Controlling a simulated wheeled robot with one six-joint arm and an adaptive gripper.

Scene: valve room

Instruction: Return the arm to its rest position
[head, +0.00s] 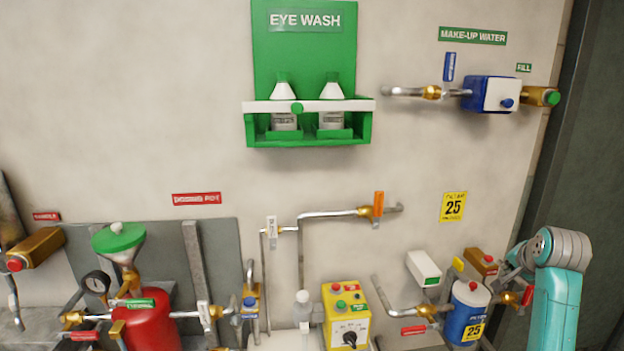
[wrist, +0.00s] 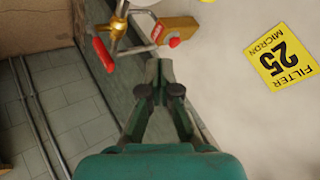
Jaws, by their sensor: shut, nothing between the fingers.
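My gripper (wrist: 159,72) points forward in the wrist view, with its two dark fingers together and nothing between them. A red-handled brass valve (wrist: 116,28) is ahead and to the left of the fingertips. A brass block with a red knob (wrist: 172,32) is just beyond the tips; I cannot tell how far apart they are. In the head view my teal arm (head: 558,300) stands at the lower right, beside the blue filter canister (head: 468,318). My gripper cannot be made out in the head view.
A yellow filter sign (wrist: 284,57) is on the wall at right. The green eye wash station (head: 306,135), red dosing pot (head: 146,325), yellow control box (head: 346,316) and make-up water unit (head: 490,94) line the wall. Tiled floor (wrist: 70,100) shows at left in the wrist view.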

